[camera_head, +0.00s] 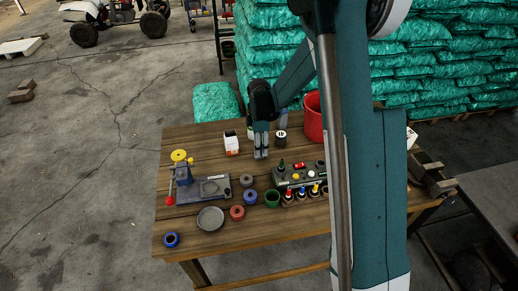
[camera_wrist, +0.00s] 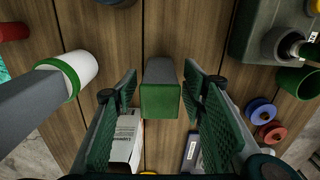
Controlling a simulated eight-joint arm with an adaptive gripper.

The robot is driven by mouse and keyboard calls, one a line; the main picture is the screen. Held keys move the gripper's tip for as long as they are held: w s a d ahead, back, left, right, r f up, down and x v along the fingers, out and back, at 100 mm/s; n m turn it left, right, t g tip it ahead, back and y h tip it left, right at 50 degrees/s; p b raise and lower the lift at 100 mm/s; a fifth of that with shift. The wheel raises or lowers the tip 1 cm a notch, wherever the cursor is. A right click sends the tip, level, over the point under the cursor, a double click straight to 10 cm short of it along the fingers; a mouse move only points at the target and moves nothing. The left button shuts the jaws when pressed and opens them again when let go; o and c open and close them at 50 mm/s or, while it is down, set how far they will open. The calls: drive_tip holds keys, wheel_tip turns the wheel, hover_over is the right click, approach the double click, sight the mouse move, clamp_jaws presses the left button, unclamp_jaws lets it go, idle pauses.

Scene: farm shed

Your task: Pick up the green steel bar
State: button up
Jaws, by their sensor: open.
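A block-like bar with a green end face and grey sides (camera_wrist: 160,101) shows in the middle of the wrist view; I take it for the green steel bar. My gripper (camera_wrist: 160,78) is open, with one green ribbed finger pad on each side of the bar and a visible gap on both sides. In the head view my gripper (camera_head: 261,154) points down over the middle of the wooden table (camera_head: 190,143). I cannot make out the bar there; the gripper seems to hide it.
A white-and-orange box (camera_head: 231,143) stands left of my gripper. Several coloured rings and a grey dish (camera_head: 210,218) lie nearer the front.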

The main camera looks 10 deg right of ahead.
drive_tip(key=shift+f, duration=1.55)
drive_tip(key=shift+c, duration=0.5)
drive_tip(key=c, duration=1)
